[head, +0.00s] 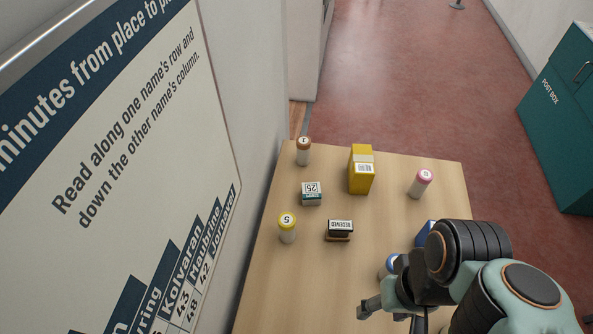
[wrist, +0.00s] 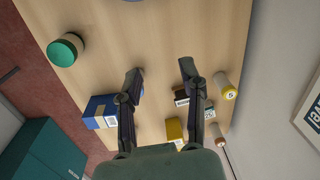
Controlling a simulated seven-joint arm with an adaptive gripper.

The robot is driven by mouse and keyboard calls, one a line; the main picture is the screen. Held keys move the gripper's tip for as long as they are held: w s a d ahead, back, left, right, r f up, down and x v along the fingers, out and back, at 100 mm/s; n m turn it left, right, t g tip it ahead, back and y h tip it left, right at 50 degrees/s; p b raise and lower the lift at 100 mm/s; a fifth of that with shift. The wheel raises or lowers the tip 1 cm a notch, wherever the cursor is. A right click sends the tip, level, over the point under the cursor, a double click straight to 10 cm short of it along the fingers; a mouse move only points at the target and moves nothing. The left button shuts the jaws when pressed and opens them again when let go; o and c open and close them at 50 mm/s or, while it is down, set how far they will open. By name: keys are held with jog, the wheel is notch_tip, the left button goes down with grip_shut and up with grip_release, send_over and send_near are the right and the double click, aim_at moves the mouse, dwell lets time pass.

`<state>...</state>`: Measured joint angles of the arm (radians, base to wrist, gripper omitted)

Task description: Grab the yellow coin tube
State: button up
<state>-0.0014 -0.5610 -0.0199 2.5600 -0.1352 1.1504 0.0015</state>
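The yellow coin tube (head: 287,229), pale with a yellow cap marked 5, stands upright at the left of the table in the head view. It also shows at the right in the wrist view (wrist: 226,88). My gripper (head: 391,316) is over the near right part of the table, well to the right of the tube and apart from it. In the wrist view its two fingers (wrist: 161,73) are spread, with only bare tabletop between the tips.
A dark stamp (head: 339,230) and a small box marked 25 (head: 311,193) stand near the tube. A brown-capped tube (head: 303,151), yellow box (head: 361,169) and pink-capped tube (head: 421,184) stand farther back. A blue box (wrist: 101,111) and green-capped tube (wrist: 66,50) also show. A wall borders the left.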

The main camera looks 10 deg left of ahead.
dwell(0.4)
jog(key=o, duration=0.6)
